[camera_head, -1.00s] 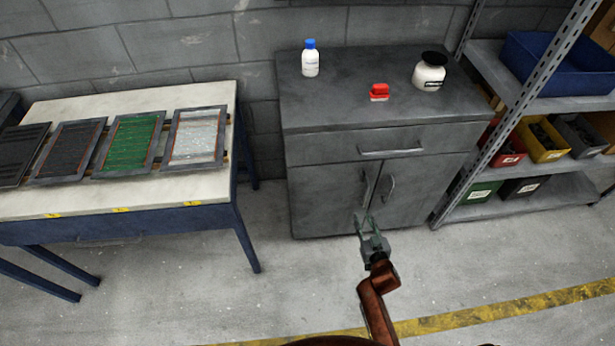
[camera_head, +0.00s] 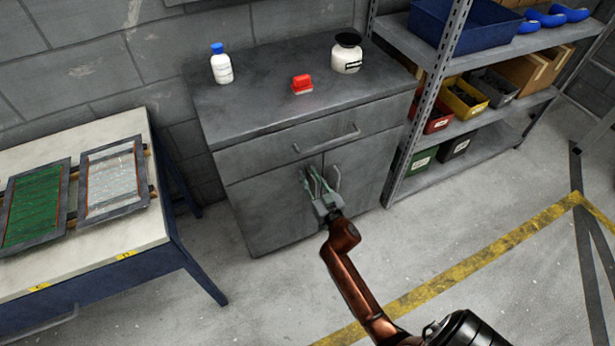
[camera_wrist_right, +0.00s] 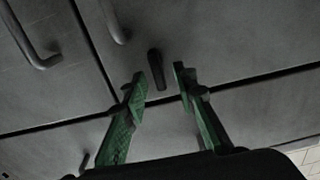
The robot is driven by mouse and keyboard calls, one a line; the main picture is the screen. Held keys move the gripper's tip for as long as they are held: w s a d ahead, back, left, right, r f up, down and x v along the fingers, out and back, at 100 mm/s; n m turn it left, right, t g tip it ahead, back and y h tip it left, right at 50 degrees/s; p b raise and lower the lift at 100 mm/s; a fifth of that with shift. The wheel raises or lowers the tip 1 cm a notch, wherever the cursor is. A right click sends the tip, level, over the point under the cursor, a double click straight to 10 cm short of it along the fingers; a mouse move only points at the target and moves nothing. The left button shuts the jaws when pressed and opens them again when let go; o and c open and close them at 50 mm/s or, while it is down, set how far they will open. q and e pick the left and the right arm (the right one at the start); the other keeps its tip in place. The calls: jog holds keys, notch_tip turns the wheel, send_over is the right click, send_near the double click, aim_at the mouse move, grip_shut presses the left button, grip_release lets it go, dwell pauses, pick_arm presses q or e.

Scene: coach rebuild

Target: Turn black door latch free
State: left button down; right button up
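The black door latch (camera_wrist_right: 156,68) is a small dark upright bar on the grey cabinet front in the right wrist view. It shows between and just beyond the green fingertips of my right gripper (camera_wrist_right: 161,80). The fingers are apart and hold nothing; I cannot tell whether they touch the latch. In the head view my right gripper (camera_head: 313,178) is at the grey cabinet (camera_head: 265,205), in front of the meeting edge of its doors. It hides the latch there. A door handle (camera_head: 336,179) shows just right of the fingers. My left gripper is out of view.
The drawer handle (camera_head: 326,139) juts out above the gripper. A white bottle (camera_head: 222,68), a red item (camera_head: 302,84) and a black-lidded jar (camera_head: 346,55) stand on top. A shelf rack (camera_head: 430,95) is close on the right, a workbench (camera_head: 125,235) on the left.

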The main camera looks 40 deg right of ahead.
grip_shut()
dwell(0.3)
